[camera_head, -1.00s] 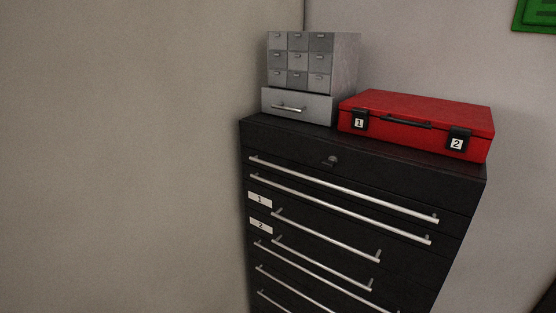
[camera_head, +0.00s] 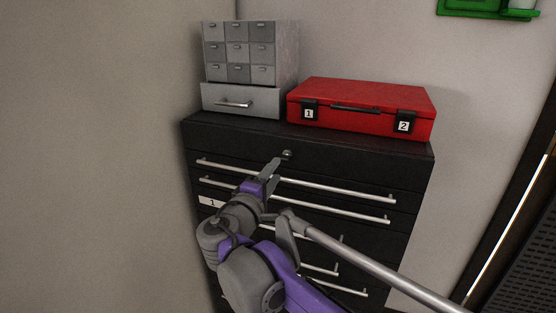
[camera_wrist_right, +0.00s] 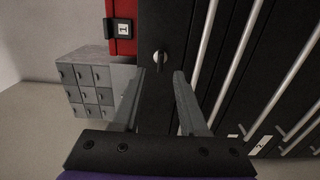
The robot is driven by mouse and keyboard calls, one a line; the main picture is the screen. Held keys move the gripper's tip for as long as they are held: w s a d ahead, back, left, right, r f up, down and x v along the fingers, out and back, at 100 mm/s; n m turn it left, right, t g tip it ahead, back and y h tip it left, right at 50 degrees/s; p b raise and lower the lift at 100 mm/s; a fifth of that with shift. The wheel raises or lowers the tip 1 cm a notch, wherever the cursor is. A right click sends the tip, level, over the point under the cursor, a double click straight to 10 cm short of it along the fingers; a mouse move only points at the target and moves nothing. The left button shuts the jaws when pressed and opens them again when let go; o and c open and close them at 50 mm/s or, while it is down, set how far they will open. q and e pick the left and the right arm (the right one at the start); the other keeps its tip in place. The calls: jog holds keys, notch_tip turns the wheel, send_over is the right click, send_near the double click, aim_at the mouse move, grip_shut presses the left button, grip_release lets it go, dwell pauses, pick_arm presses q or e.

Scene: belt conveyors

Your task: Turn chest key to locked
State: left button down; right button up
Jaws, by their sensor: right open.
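The chest (camera_head: 352,157) is a tall black drawer cabinet. Its small grey key (camera_head: 287,154) sits in the lock on the top front panel, above the long silver handles. The key also shows in the right wrist view (camera_wrist_right: 160,58), just beyond the gap between the fingertips. My right gripper (camera_head: 272,170) is in front of the upper drawers, just below and left of the key in the head view. In the wrist view the right gripper (camera_wrist_right: 160,78) is open and empty, with its two grey fingers apart. I cannot tell the key's lock state. My left gripper is not in view.
A red case (camera_head: 362,103) with labels 1 and 2 lies on the chest top. A grey small-drawer unit (camera_head: 240,67) stands beside it. Silver handles (camera_head: 335,188) stick out below the lock. Plain walls stand left and behind.

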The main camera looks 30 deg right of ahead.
aim_at(283, 161)
jog(key=x, duration=0.6)
jog(key=shift+w+d, duration=0.2)
jog(key=shift+w, duration=0.1)
grip_shut()
